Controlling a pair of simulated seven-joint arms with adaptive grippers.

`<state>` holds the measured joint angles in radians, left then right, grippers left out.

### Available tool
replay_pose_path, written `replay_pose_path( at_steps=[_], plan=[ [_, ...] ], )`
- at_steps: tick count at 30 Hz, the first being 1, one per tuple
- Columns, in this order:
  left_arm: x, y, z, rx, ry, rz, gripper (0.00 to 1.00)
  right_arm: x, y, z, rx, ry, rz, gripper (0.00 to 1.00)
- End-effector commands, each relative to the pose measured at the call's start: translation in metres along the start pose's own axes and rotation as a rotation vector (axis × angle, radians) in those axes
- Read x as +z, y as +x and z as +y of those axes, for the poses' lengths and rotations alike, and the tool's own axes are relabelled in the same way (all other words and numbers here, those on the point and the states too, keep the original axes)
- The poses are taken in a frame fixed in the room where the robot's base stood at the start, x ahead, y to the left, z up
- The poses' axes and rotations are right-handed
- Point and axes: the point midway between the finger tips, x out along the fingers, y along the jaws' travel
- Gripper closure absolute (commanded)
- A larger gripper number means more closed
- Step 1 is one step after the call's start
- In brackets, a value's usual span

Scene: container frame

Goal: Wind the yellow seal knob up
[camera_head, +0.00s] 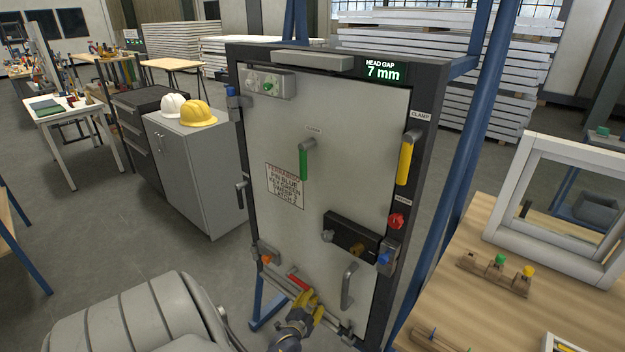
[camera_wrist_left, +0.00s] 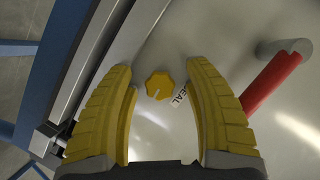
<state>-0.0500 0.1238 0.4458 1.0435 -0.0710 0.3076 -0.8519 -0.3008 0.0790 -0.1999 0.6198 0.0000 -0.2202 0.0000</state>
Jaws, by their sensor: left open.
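The yellow seal knob (camera_wrist_left: 159,86) is a small faceted knob with a pale pointer line, on the grey door panel in the left wrist view. A SEAL label (camera_wrist_left: 180,96) is beside it. My left gripper (camera_head: 308,297) is open at the bottom of the door in the head view. In the left wrist view its yellow fingers stand on either side of the knob, with visible room between. I cannot tell whether the fingertips reach the panel. In the head view I cannot make out the knob among the yellow fingers. My right gripper is not in view.
A red handle (camera_wrist_left: 272,82) is close to the right finger; it also shows in the head view (camera_head: 298,282). A grey pull handle (camera_head: 348,287) is to its right.

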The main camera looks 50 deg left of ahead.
Motion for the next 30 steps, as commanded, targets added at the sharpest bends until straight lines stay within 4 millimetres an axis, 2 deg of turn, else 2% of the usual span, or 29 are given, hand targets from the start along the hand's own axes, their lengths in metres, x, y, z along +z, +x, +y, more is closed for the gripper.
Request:
replay_pose_path(
  at_steps=[4,18,30],
  plan=[
    [-0.0001,-0.0001,0.0,0.0,0.0,0.0,0.47,-0.0001,0.0,0.0002,0.0,0.0,0.0,0.56],
    [0.0,-0.0003,0.0001,0.0,0.0,0.0,1.0,-0.0003,0.0,0.0016,0.001,-0.001,0.001,0.56],
    [0.002,-0.0009,0.0,0.003,-0.005,-0.003,1.0,-0.0007,0.0001,0.0017,0.002,-0.001,0.001,0.56]
  ],
)
